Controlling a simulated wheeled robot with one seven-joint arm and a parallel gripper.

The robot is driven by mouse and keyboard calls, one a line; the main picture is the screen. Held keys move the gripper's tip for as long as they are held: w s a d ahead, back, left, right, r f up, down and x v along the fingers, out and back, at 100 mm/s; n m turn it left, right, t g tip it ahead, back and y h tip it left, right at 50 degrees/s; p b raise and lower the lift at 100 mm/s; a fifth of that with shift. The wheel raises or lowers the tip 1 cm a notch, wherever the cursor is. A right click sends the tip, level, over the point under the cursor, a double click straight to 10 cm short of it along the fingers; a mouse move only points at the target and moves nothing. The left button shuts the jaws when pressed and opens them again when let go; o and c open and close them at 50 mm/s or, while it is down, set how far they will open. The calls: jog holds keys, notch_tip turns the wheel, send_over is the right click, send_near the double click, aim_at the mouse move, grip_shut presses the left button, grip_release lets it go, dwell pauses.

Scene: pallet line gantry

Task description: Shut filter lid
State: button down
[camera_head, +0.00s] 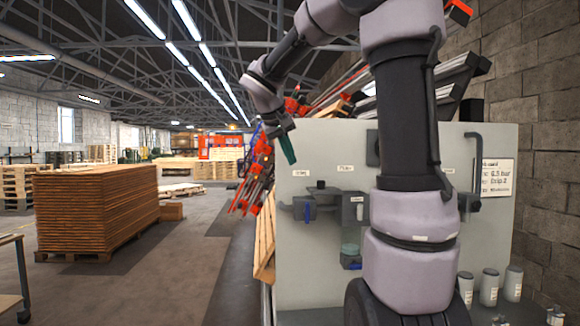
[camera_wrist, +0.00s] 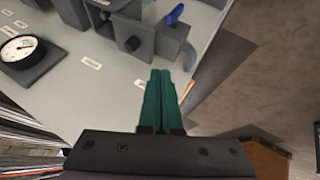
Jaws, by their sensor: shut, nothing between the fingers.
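A grey upright panel (camera_head: 330,140) carries a row of grey fittings. I cannot tell which part is the filter lid; my arm hides part of the panel. My gripper (camera_head: 291,158), with green fingers (camera_wrist: 160,75), is shut and empty, near the panel's upper left edge, apparently apart from it.
A dial gauge (camera_wrist: 22,48) is on the panel. Several grey cylinders (camera_head: 489,287) stand at the lower right, by a brick wall (camera_head: 545,150). A stack of brown boards (camera_head: 95,208) stands left. The floor (camera_head: 175,265) between is clear.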

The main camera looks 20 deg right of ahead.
send_near(315, 189)
notch_tip(315, 189, down, 4)
jog(key=w+a, duration=0.2)
jog(key=d, duration=0.3)
jog(key=shift+d, duration=0.7)
jog(key=s+d, duration=0.1)
jog(key=d, duration=0.2)
jog(key=s+d, duration=0.1)
jog(key=d, duration=0.2)
jog(key=s+d, duration=0.1)
jog(key=d, duration=0.3)
